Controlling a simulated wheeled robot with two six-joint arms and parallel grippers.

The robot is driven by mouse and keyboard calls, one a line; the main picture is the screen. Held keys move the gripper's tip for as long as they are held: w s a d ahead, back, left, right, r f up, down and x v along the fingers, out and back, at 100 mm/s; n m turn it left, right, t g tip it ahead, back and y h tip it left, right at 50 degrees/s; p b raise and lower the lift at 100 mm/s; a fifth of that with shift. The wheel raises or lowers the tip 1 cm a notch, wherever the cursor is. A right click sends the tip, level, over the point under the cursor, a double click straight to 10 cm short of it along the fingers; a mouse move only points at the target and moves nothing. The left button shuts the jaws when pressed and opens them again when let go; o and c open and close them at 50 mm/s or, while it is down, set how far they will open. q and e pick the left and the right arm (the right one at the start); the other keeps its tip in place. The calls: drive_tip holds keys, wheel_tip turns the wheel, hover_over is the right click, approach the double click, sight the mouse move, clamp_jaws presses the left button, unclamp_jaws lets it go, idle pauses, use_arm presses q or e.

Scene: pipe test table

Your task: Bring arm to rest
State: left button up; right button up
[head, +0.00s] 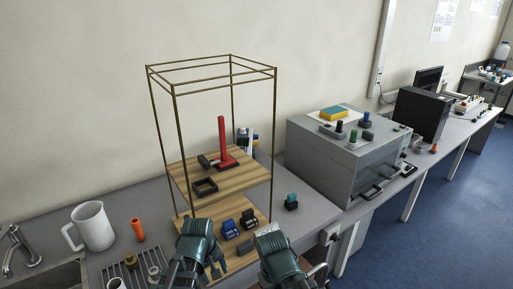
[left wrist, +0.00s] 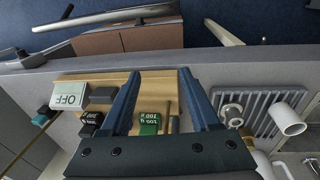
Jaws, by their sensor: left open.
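My left gripper (head: 212,268) is in the lower middle of the head view, in front of the wooden shelf stand (head: 238,176). In the left wrist view its two blue fingers (left wrist: 160,74) are spread apart with nothing gripped between them. They are over the lower wooden board (left wrist: 157,88), and a green 100 g block (left wrist: 149,121) shows between them, closer to the palm. My right gripper (head: 312,273) is at the bottom of the head view, right of the left one. Its jaws are too unclear to read.
Blue weights (head: 229,229) stand on the lower shelf; a red post (head: 222,140) rises from the upper one. A white jug (head: 93,226), orange bottle (head: 137,229) and drain rack (head: 140,267) are left. A grey cabinet (head: 340,168) stands right. Thin frame posts enclose the shelves.

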use_arm(q)
drive_tip(key=s+a+m, duration=0.2)
drive_tip(key=a+m, duration=0.2)
drive_tip(key=m, duration=0.2)
drive_tip(key=s+d+f+m+g+y+b, duration=0.1)
drive_tip(key=s+d+f+m+b, duration=0.3)
drive_tip(key=d, duration=0.6)
drive_tip(key=shift+s+d+f+g+y+b, duration=0.35)
drive_tip(key=shift+s+f+y+b, duration=0.15)
drive_tip(key=shift+s+f+b, duration=0.4)
